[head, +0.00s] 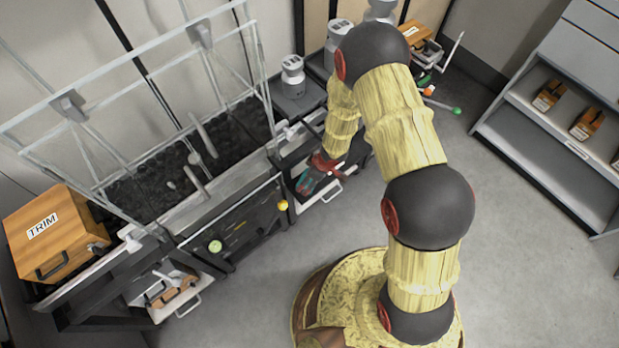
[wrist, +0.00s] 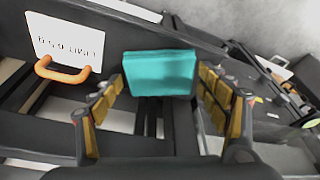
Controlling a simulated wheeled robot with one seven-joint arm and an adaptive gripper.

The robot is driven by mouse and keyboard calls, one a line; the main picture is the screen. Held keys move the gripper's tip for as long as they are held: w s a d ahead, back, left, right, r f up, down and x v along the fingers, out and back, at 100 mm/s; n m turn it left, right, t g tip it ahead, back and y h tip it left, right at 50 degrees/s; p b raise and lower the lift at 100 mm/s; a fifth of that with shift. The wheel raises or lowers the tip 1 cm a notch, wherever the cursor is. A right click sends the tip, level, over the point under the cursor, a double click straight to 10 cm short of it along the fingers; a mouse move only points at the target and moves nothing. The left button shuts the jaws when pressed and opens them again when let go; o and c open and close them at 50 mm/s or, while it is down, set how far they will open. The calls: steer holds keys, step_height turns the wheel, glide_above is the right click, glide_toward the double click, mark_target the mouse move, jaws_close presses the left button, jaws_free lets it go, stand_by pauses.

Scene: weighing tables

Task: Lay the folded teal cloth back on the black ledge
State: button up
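The folded teal cloth (wrist: 160,73) sits between the fingertips of my gripper (wrist: 161,80) in the wrist view. The yellow-padded fingers meet its left and right edges, and it looks gripped. In the head view, a small patch of the cloth (head: 304,181) shows beside my gripper (head: 313,184), low in front of the dark bench. Dark bars and pale gaps show beneath the cloth in the wrist view. I cannot tell which dark surface is the black ledge.
A white card with an orange handle (wrist: 68,48) is left of the cloth. A pulled-out white tray (head: 322,207) is by my gripper. A wooden TRIM box (head: 48,235) stands far left, and grey shelving (head: 548,130) far right.

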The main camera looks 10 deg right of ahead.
steer(key=shift+o, duration=1)
